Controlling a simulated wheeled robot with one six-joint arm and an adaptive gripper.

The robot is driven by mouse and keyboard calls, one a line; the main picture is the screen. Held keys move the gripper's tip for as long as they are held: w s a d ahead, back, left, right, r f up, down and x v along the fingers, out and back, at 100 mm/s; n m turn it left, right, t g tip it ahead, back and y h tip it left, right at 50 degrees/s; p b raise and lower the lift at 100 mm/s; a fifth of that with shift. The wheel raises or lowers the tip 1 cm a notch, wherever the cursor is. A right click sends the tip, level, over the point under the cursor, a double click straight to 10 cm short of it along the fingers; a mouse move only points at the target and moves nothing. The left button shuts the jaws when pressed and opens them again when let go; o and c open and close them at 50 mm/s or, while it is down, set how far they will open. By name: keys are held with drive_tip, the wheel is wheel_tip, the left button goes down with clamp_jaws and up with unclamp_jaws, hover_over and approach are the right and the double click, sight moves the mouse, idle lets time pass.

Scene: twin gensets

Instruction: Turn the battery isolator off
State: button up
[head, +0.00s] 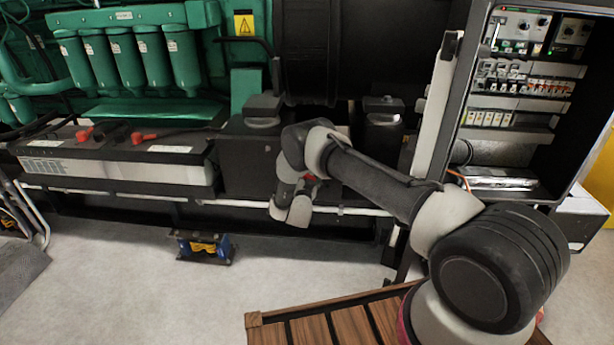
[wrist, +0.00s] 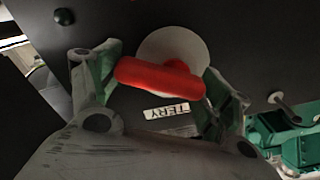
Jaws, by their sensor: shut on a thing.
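The battery isolator has a red handle (wrist: 160,78) in front of a round pale grey disc (wrist: 172,48), on a dark panel. A white label (wrist: 167,111) ending in "TERY" shows upside down beside it in the wrist view. My gripper (wrist: 160,82) is shut on the red handle, with one finger at each end of it. In the head view my arm reaches to the dark box (head: 245,152) beside the battery, and my wrist hides most of the isolator. Only a small bit of red (head: 310,177) shows there.
A large battery (head: 115,165) with red terminal caps stands left of the box. An open electrical cabinet (head: 475,150) stands at the right, close to my arm. A blue and yellow item (head: 203,246) lies on the floor. A slatted wooden surface (head: 345,325) is in front.

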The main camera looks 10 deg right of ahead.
drive_tip(key=m, duration=0.6)
drive_tip(key=shift+a+f, duration=0.15)
drive_tip(key=shift+f, duration=0.25)
drive_tip(key=m, duration=0.5)
drive_tip(key=shift+w+a+f, duration=0.1)
drive_tip(key=shift+a+f, duration=0.1)
drive_tip(key=shift+a, duration=0.05)
drive_tip(key=shift+m, duration=0.5)
drive_tip(key=shift+c, duration=0.2)
drive_tip(key=o, duration=1)
drive_tip(key=shift+o, duration=0.2)
drive_tip(key=shift+a, duration=0.1)
drive_tip(key=v, duration=1.2)
